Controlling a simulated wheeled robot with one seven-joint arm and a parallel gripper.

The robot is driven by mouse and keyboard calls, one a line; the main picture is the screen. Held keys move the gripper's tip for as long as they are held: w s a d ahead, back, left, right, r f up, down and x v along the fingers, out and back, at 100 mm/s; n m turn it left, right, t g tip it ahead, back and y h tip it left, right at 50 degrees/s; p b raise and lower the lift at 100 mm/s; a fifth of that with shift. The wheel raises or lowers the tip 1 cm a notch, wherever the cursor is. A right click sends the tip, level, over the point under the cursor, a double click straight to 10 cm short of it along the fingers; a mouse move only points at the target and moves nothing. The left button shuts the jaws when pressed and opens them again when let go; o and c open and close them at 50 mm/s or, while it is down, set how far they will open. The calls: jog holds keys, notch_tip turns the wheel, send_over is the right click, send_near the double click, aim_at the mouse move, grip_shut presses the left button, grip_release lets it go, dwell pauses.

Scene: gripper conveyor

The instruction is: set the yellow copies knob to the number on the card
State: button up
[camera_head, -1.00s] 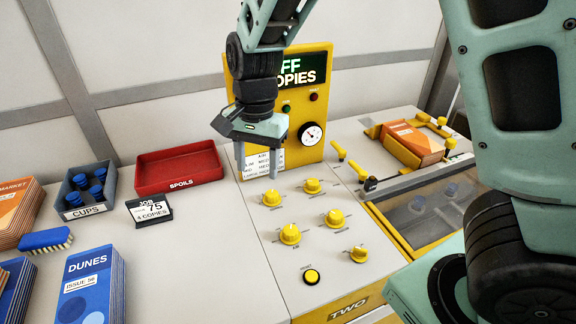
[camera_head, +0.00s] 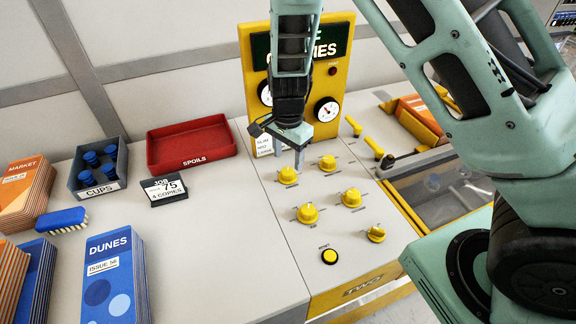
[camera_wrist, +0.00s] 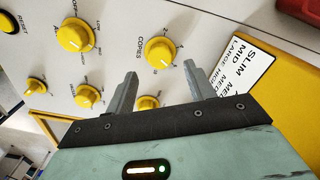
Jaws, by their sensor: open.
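The yellow copies knob (camera_head: 288,176) is at the back left of the knob group on the grey panel. In the wrist view the knob (camera_wrist: 158,51) sits beneath the word COPIES, with small numbers around it; its setting is too small to tell. My gripper (camera_head: 289,162) is open, fingers pointing down, just above and behind the knob. In the wrist view the gripper's fingertips (camera_wrist: 160,73) stand apart on either side of the knob's near edge, with nothing between them. The job card (camera_head: 167,189) stands left of the panel and reads issue 75, 4 copies.
Other yellow knobs (camera_head: 327,163) (camera_head: 307,213) stand close by, with a reset button (camera_head: 329,256) in front. Behind is a yellow display board (camera_head: 343,63), its text partly hidden by my arm.

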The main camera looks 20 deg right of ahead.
aim_at(288, 171)
jog(key=shift+f, duration=2.55)
jog(key=c, duration=1)
